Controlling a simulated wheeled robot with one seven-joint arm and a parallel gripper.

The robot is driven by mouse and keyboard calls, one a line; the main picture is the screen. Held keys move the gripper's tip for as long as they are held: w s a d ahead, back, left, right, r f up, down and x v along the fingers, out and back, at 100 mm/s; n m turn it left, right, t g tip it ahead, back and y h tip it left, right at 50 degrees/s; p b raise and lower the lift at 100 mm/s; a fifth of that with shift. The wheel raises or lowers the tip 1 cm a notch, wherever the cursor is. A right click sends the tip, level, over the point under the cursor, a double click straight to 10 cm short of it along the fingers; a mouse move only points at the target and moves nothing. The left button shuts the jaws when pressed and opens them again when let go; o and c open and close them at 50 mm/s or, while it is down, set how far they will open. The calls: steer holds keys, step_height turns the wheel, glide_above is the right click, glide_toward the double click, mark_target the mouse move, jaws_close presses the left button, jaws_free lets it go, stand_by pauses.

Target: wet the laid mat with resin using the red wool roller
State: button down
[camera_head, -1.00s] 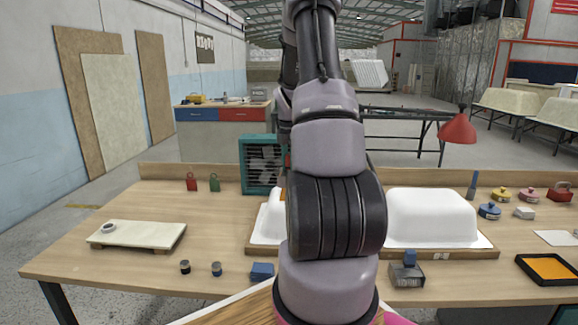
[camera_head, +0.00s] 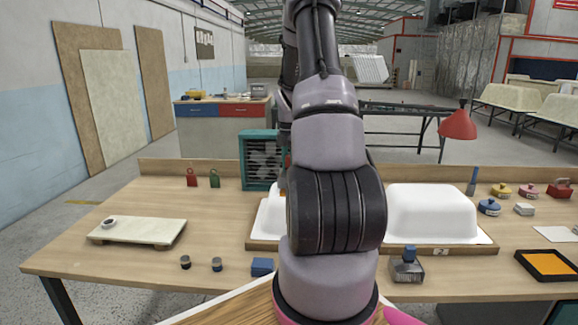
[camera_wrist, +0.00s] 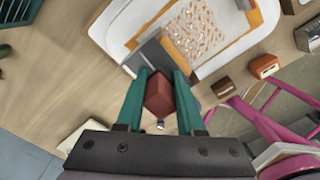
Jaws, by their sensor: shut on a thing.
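In the wrist view my gripper (camera_wrist: 161,80) has two teal fingers shut on a red block-like handle (camera_wrist: 159,98), which I take for the red wool roller's. A grey piece (camera_wrist: 153,57) lies just past the fingertips; I cannot tell whether it belongs to the roller. Beyond it, the speckled laid mat (camera_wrist: 195,35) lies on the white tub mould (camera_wrist: 130,22), with an orange border showing around it. In the head view the white mould (camera_head: 430,213) stands on a wooden board; my arm hides its middle, my gripper and the mat.
On the bench's right are a black tray with an orange inside (camera_head: 548,264), a grey container with a blue top (camera_head: 407,264) and several coloured pots. A pale board (camera_head: 137,231), two small jars and a blue block (camera_head: 262,267) are left. The bench's left front is mostly clear.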

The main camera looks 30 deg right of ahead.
steer(key=shift+f, duration=0.8)
stand_by(0.5)
steer(key=shift+s+d, duration=0.1)
steer(key=shift+d, duration=0.05)
steer(key=shift+s+d+f, duration=0.1)
steer(key=shift+s+d, duration=1)
steer(key=shift+d, duration=0.3)
steer(key=shift+s+d+f, duration=0.15)
steer(key=shift+s+d, duration=1)
steer(key=shift+d, duration=0.2)
steer(key=shift+s+d+f, duration=0.1)
steer(key=shift+s+d, duration=1)
steer(key=shift+d, duration=0.3)
steer(key=shift+r, duration=0.1)
steer(key=shift+w+d+r, duration=0.1)
steer(key=shift+r, duration=1.45)
step_height(320, 180, up, 3)
steer(key=shift+f, duration=0.1)
steer(key=shift+w, duration=0.15)
